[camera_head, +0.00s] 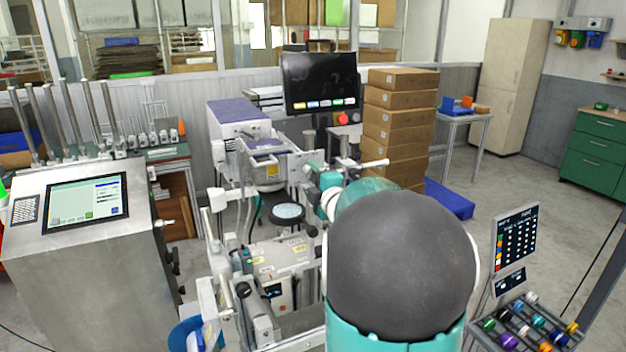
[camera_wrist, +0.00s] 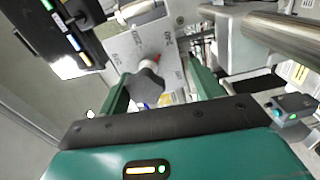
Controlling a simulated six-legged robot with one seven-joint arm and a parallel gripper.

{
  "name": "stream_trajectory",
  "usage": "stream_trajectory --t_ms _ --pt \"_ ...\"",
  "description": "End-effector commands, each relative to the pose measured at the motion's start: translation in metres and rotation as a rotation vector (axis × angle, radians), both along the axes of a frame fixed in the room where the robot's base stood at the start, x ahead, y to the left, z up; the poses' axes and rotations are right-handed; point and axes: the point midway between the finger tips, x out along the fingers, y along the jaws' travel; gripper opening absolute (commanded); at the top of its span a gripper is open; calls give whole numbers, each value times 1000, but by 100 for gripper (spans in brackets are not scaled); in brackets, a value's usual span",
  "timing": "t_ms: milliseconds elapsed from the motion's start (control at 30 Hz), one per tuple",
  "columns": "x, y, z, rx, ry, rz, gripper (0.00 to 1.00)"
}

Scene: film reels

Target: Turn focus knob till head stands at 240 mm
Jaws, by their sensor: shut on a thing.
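In the wrist view a dark grey lobed focus knob (camera_wrist: 147,86) sits in front of a pale plate. My gripper (camera_wrist: 151,82) is around the knob, with one green finger on each side, shut on it. Printed numbers and tick marks show on the plate (camera_wrist: 128,50), too small and tilted to read surely. A red pointer (camera_wrist: 153,59) shows just above the knob. In the body view my arm's large dark joint and teal links cover the gripper and knob; the grey machine (camera_head: 285,255) stands to their left.
In the body view a dark monitor (camera_head: 320,82) stands behind the machine, beside stacked cardboard boxes (camera_head: 400,125). A steel console with a screen (camera_head: 88,202) is at left. A tray of coloured spools (camera_head: 525,325) is at lower right. Open floor lies at right.

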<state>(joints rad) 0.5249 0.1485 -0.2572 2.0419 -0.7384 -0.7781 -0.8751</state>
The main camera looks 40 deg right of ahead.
Motion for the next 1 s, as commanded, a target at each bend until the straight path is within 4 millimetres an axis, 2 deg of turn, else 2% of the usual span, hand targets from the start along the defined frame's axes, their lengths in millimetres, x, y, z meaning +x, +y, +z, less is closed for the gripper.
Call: stream_trajectory --t_ms 33,200,333,800,1000 --pt "-1 -1 -5 6 8 -4 58" --pt "-4 0 -3 4 5 -4 58" --pt "-17 4 -2 3 5 -4 58" --pt "-111 32 0 1 0 -3 58" --pt "-130 38 1 1 0 -1 58"
